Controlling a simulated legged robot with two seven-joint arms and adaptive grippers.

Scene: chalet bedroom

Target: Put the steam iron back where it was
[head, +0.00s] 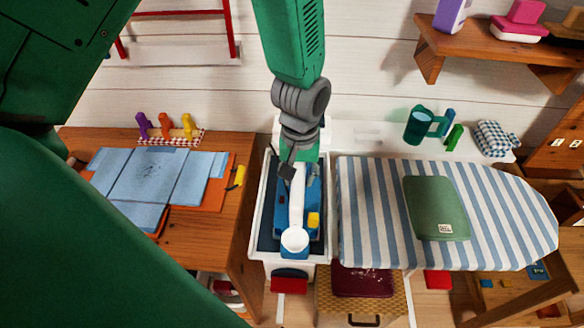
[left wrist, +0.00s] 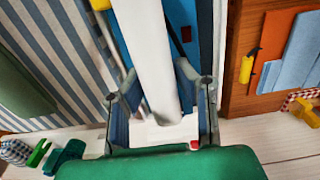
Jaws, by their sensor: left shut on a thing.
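The steam iron (head: 296,214) is blue with a long white handle, a round white end and a yellow patch. It lies at a white, dark-lined tray (head: 254,242) between the wooden table and the ironing board; I cannot tell whether it touches the tray bottom. My left gripper (head: 297,172) reaches down from above at the far end of the iron. In the left wrist view, the fingers of my left gripper (left wrist: 160,80) are shut on the white handle (left wrist: 151,45), with the blue body (left wrist: 180,28) behind. My right gripper is out of view.
The striped ironing board (head: 380,230) to the right carries a folded green cloth (head: 436,208). A mug (head: 415,125) stands behind it. The wooden table (head: 225,235) at left holds a blue cloth (head: 150,175) and colored pegs (head: 165,126). A shelf (head: 480,50) juts out upper right.

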